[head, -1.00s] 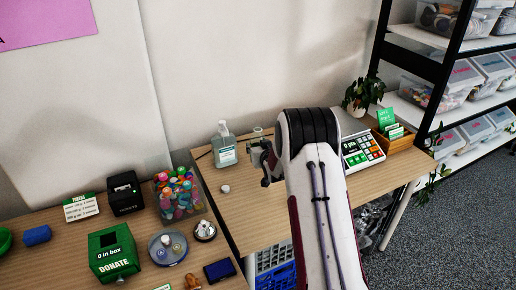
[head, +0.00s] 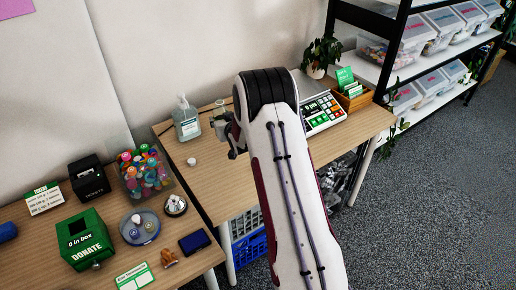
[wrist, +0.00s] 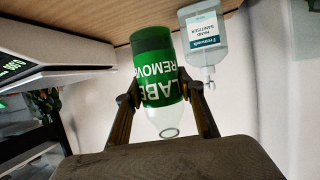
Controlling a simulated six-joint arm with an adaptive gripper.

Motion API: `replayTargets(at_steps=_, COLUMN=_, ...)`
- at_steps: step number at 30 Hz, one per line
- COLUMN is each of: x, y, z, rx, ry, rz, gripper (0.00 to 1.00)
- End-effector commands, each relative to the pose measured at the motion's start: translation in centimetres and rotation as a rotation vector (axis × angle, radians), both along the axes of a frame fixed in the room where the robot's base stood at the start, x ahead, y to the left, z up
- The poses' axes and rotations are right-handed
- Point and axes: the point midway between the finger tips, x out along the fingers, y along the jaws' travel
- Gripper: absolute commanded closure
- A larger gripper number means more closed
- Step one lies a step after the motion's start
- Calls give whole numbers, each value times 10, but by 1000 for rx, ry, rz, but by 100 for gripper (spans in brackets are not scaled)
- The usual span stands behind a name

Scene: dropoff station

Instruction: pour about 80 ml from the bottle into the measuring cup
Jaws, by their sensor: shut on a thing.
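The bottle (wrist: 168,119), clear with a green label, is between the two fingers of my gripper (wrist: 160,90) in the wrist view. That view is upside down, so the bottle looks upright, its base at or close to the table top; I cannot tell whether it touches. My gripper is shut on it around the label. In the head view only the top of the bottle (head: 219,105) shows beside my arm, and my gripper (head: 233,138) is mostly hidden. I cannot see the measuring cup in either view; my arm covers part of the table.
A hand sanitizer bottle (head: 186,125) stands just left of the bottle. A small white cap-like piece (head: 192,162) lies in front. A keypad device (head: 323,112), a wooden card box (head: 352,98) and a plant (head: 318,58) are on the right. The left table holds a green donation box (head: 84,240).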

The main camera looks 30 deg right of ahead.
Motion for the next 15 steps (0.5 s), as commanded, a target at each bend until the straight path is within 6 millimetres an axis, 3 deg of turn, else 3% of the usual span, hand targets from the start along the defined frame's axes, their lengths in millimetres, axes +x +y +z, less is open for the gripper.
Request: replayTargets(at_steps=15, x=-67, y=2, z=-43, rx=-4, ry=4, rz=5, gripper=89)
